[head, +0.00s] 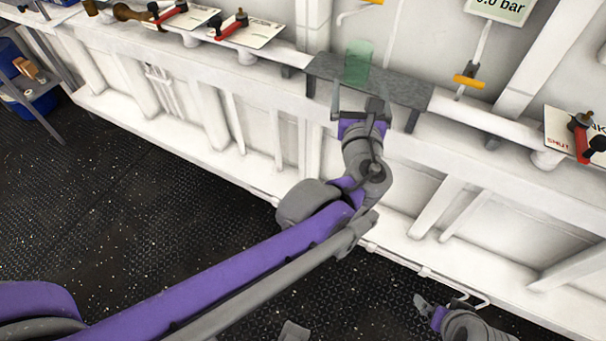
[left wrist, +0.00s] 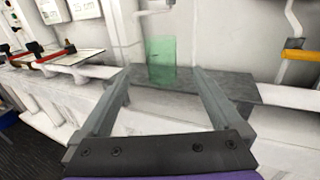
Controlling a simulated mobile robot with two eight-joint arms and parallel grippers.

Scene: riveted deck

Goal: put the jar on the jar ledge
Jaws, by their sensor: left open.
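The jar (head: 357,64) is a translucent green cylinder. It stands upright on the jar ledge (head: 405,90), a dark grey shelf on the white wall. In the left wrist view the jar (left wrist: 160,61) stands on the ledge (left wrist: 232,86) beyond the fingertips. My left gripper (head: 361,99) is open, with its fingers pointing at the ledge; nothing shows between them. In the left wrist view its two fingers (left wrist: 160,75) are spread, with the jar apart from them. My right gripper (head: 445,306) is low at the bottom right, and its jaws are not clear.
Red-handled valves (head: 232,27) on white plates line the wall at left, and another valve (head: 584,140) is at right. A yellow-handled lever (head: 468,81) hangs right of the ledge. A blue bin (head: 25,80) stands at far left. The dark floor (head: 130,230) is clear.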

